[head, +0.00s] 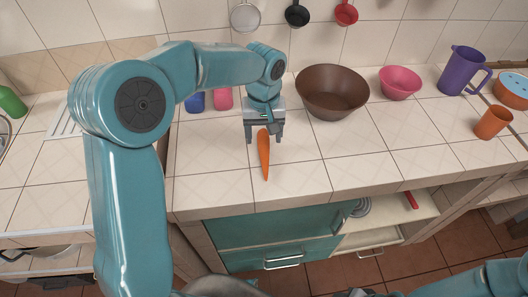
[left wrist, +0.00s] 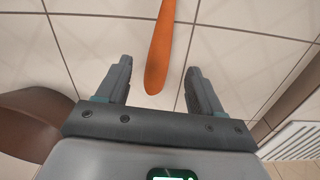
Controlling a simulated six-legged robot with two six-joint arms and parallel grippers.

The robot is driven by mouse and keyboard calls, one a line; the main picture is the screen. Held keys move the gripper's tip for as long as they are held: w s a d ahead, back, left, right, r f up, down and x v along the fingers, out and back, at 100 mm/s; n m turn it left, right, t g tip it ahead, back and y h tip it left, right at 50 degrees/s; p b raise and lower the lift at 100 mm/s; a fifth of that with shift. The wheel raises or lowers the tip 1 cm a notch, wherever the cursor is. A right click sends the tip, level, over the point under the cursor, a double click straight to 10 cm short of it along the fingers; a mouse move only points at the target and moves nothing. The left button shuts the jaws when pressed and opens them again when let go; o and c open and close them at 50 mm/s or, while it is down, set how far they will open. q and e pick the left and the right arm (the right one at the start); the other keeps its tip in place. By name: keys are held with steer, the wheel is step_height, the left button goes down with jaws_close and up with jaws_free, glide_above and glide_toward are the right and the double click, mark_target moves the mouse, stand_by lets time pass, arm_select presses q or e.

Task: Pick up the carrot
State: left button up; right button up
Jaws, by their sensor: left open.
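The orange carrot (head: 264,156) lies on the tiled counter, its narrow end toward the front edge. In the left wrist view the carrot (left wrist: 160,45) reaches from the top edge to a rounded end between the fingers. My left gripper (head: 265,135) is open over the carrot's far end. The left wrist view shows its two fingers (left wrist: 158,85) apart, one on each side of the carrot, with gaps and no visible contact. My right gripper is not seen; only part of my right arm shows at the lower right of the head view.
A brown bowl (head: 333,95) stands just right of the gripper. A pink bowl (head: 399,84), a purple pitcher (head: 459,72) and an orange cup (head: 493,122) stand farther right. Blue (head: 195,101) and pink (head: 223,98) items stand behind my left arm. The counter around the carrot is clear.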

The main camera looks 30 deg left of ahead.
mark_target(264, 147)
arm_select(q)
step_height(264, 147, down, 4)
steer(key=shift+s+f+p, duration=0.1)
steer(key=shift+f+p, duration=0.15)
steer(key=shift+p, duration=0.05)
steer(key=shift+f, duration=0.45)
steer(key=shift+c, duration=0.4)
steer(key=c, duration=1.1)
steer(key=shift+r, duration=0.15)
